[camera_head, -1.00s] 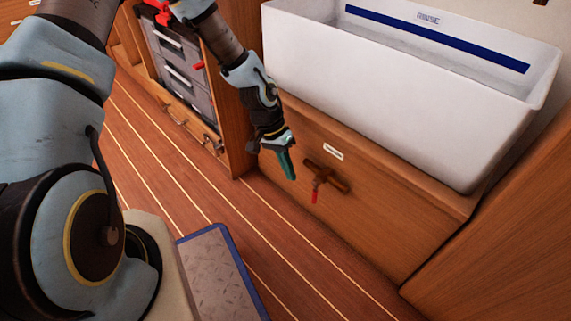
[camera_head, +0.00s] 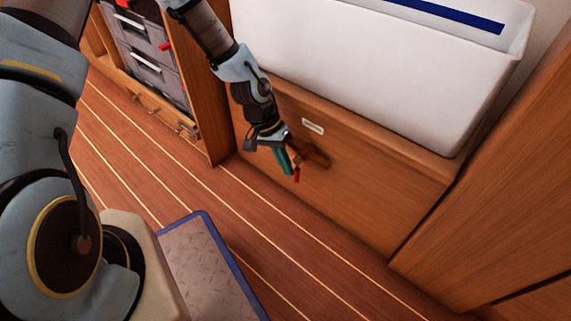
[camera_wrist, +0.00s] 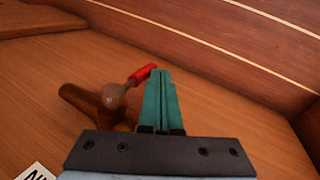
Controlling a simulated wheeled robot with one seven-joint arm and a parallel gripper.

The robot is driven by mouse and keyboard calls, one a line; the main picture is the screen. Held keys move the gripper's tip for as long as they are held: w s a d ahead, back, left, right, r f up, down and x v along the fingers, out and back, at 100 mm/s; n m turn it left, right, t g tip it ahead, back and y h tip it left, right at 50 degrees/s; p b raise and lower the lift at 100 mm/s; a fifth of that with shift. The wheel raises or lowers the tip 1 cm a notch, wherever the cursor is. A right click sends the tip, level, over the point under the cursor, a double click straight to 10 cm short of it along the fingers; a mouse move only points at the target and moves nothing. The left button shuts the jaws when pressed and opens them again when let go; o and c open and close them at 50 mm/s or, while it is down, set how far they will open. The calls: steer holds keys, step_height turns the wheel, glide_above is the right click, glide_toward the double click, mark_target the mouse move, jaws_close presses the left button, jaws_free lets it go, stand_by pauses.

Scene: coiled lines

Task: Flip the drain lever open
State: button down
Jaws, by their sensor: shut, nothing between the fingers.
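The drain valve is a brown pipe fitting (camera_head: 316,156) on the wooden front panel below the white basin. Its red-tipped drain lever (camera_head: 297,175) points down in the head view. In the wrist view the red lever (camera_wrist: 143,74) reaches from the round valve hub (camera_wrist: 113,96) toward the fingertips. My gripper (camera_head: 286,168) is shut and empty, its green fingers just left of the lever. In the wrist view the closed fingers (camera_wrist: 160,85) overlap the lever's end closely; I cannot tell whether they touch it.
The white basin (camera_head: 370,75) stands on the cabinet above the valve. A small white label (camera_head: 313,127) is on the panel (camera_head: 370,205). A rack of grey drawers (camera_head: 146,65) stands at the left. A blue-edged mat (camera_head: 215,265) lies on the striped floor.

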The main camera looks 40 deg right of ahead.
steer(key=shift+s+d+f+g+p, duration=0.2)
steer(key=shift+s+g+p, duration=0.15)
steer(key=shift+p, duration=0.85)
steer(key=shift+s+d+f+g+p, duration=0.1)
steer(key=shift+s+f+g+p, duration=0.25)
steer(key=shift+p, duration=0.8)
steer(key=shift+a+r, duration=0.1)
